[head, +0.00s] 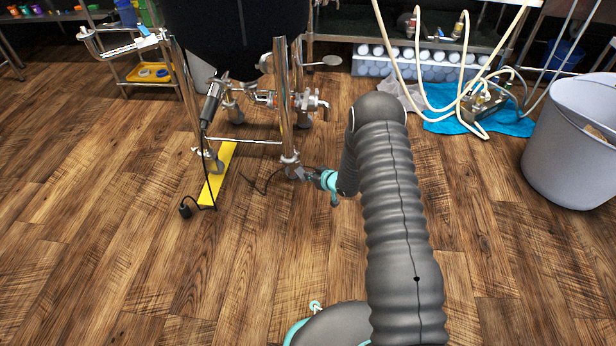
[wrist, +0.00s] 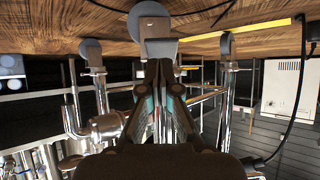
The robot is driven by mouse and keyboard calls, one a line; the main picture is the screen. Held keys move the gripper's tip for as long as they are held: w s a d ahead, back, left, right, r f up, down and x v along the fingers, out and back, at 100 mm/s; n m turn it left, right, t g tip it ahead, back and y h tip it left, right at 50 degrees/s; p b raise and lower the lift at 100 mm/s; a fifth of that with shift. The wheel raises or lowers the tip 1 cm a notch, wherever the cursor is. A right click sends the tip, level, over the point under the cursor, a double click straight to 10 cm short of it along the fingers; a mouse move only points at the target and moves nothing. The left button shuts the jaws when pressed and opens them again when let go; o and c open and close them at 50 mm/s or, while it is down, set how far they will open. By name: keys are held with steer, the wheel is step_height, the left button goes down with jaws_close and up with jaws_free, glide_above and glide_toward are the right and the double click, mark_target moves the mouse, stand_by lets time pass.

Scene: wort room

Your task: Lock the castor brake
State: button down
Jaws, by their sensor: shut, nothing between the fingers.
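The dark vessel (head: 235,35) stands on shiny metal legs with castors. The castor (head: 291,166) at the foot of its near right leg is beside my gripper (head: 308,174), which is low over the floor. In the wrist view, which is upside down, this castor (wrist: 148,14) and a grey plate on it (wrist: 160,48) are straight ahead of my gripper (wrist: 160,68). The fingers are together and empty, with their tips at or very near the plate. I cannot tell whether they touch. The brake's position is not clear; my fingers hide part of the castor.
A yellow strip (head: 218,172) and a black cable (head: 185,209) lie on the floor left of the castor. Another castor (head: 212,162) stands by the strip. Hoses rest on a blue cloth (head: 520,125) at right, near a grey bin (head: 565,150). The front floor is clear.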

steer(key=shift+a+r, duration=0.15)
steer(key=shift+r, duration=0.3)
steer(key=s+d+r+p, duration=0.2)
steer(key=s+d, duration=0.4)
steer(key=s, duration=0.3)
steer(key=shift+s+d+r+p, duration=0.2)
steer(key=shift+r+p, duration=0.1)
steer(key=shift+r, duration=0.05)
stand_by(0.4)
